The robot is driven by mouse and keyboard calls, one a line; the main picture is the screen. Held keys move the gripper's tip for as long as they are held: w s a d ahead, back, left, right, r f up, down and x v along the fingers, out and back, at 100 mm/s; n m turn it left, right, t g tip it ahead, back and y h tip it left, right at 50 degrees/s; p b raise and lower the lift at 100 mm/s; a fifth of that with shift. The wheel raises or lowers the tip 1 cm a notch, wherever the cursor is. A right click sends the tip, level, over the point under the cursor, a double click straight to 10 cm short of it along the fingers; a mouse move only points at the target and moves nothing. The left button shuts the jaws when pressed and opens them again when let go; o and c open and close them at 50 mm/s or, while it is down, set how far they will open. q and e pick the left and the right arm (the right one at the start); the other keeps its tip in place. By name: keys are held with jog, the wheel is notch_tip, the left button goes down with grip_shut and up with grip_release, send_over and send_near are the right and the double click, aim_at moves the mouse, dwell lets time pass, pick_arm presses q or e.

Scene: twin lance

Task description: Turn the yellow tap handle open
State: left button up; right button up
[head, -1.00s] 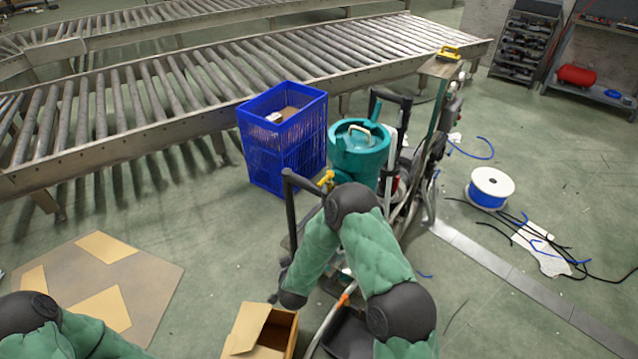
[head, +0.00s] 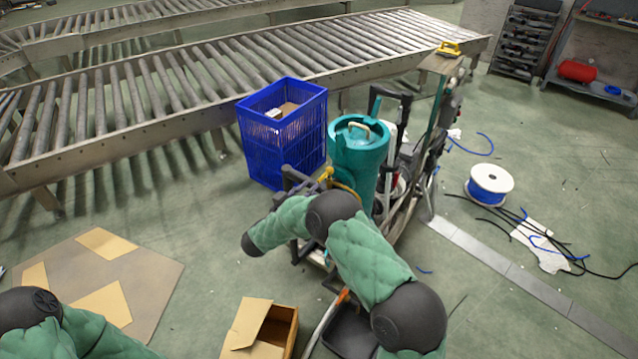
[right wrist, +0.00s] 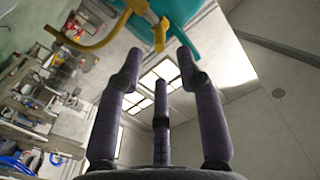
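The yellow tap (head: 325,174) sits on the near side of the teal tank (head: 359,150). In the right wrist view the yellow tap handle (right wrist: 160,36) hangs down from the tap body, with the teal tank behind it. My right gripper (right wrist: 159,56) is open and empty. Its fingers point up at the tap, and the handle's lower end shows between and just beyond the fingertips. I see no clear contact. In the head view my right gripper (head: 300,182) is small and partly hidden beside the tap. My left gripper is out of view.
A blue crate (head: 283,140) stands just behind and left of the tap. The tank rides on a cart with dark posts (head: 404,115). An open cardboard box (head: 262,330) lies on the floor in front. A roller conveyor (head: 190,90) runs behind.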

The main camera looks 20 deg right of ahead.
aim_at(319, 179)
jog(key=b+x, duration=0.1)
jog(key=x, duration=0.5)
grip_shut()
